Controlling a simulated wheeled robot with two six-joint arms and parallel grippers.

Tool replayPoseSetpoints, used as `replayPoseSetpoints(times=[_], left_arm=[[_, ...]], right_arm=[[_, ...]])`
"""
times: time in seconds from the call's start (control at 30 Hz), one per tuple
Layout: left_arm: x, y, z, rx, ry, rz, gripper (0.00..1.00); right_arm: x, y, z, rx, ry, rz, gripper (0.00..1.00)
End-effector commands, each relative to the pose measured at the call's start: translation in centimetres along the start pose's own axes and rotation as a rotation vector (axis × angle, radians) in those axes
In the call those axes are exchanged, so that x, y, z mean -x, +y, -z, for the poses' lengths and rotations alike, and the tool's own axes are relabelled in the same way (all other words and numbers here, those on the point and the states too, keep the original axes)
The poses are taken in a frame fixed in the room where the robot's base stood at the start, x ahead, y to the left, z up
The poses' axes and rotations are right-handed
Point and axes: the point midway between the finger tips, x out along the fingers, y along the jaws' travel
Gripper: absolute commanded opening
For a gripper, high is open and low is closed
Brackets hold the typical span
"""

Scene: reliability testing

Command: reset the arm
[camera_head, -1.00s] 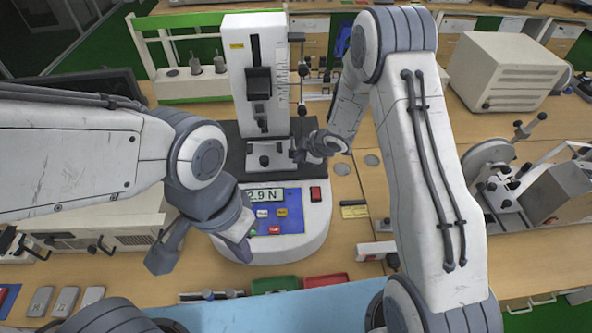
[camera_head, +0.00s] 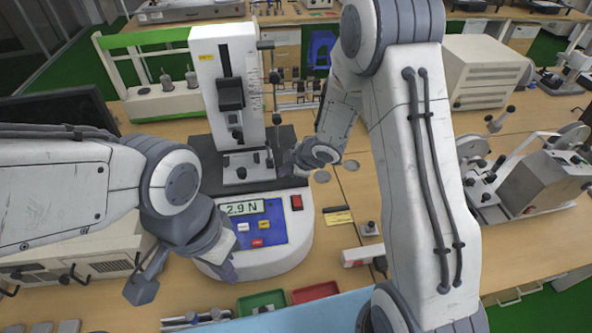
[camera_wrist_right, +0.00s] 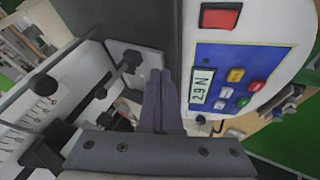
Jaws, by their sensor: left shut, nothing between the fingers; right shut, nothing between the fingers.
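My right arm crosses the head view. Its gripper (camera_head: 285,165) is beside the small stage of the force tester (camera_head: 228,95), at the stage's right. In the right wrist view the two dark fingers (camera_wrist_right: 160,95) lie together with nothing between them. The blue control panel and the grey column base are close by in that view, but I cannot tell whether the fingers touch anything. My left gripper (camera_head: 229,264) is shut and empty in front of the tester, overlapping the left of its rounded white base. Its fingertips show only partly.
The tester display (camera_head: 242,208) reads 2.9 N. A green (camera_head: 262,302) and a red tray (camera_head: 315,292) lie at the front. A green-framed rack (camera_head: 160,100) stands at the left, a beige box (camera_head: 485,70) and another machine (camera_head: 530,175) at the right.

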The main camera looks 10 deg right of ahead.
Motion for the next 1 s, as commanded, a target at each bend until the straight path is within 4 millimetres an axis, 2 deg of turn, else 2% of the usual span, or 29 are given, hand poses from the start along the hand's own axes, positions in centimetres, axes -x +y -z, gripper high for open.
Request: replayPoseSetpoints(times=[0.03,0.1,0.3,0.6,0.77,0.87,0.97,1.0], left_arm=[[0.2,0.0,0.0,0.0,0.0,0.0,0.0],[0.5,0.0,0.0,-0.001,0.0,0.0,0.0],[1.0,0.1,0.1,-0.002,0.0,0.0,0.0],[0.9,0.1,0.0,-0.002,0.0,0.0,0.0],[-0.3,0.0,0.0,-0.002,0.0,0.0,0.0],[-1.6,-0.1,-0.1,-0.002,-0.001,0.0,0.0],[-2.9,-0.2,-0.2,-0.001,-0.001,0.0,0.0],[-3.3,-0.2,-0.2,-0.001,-0.001,0.0,0.0]], right_arm=[[1.4,0.2,0.1,0.0,0.0,-0.003,0.0],[2.9,0.2,0.2,0.001,0.0,-0.002,0.0],[5.6,0.1,0.3,0.002,0.0,0.002,0.0],[6.3,0.0,0.3,-0.002,-0.008,0.0,0.0],[7.5,-0.3,1.7,-0.079,-0.11,-0.048,0.0],[9.6,-2.4,3.3,-0.212,-0.219,-0.077,0.0],[12.5,-7.1,4.8,-0.387,-0.319,-0.051,0.0],[13.8,-9.5,5.2,-0.459,-0.354,-0.02,0.0]])
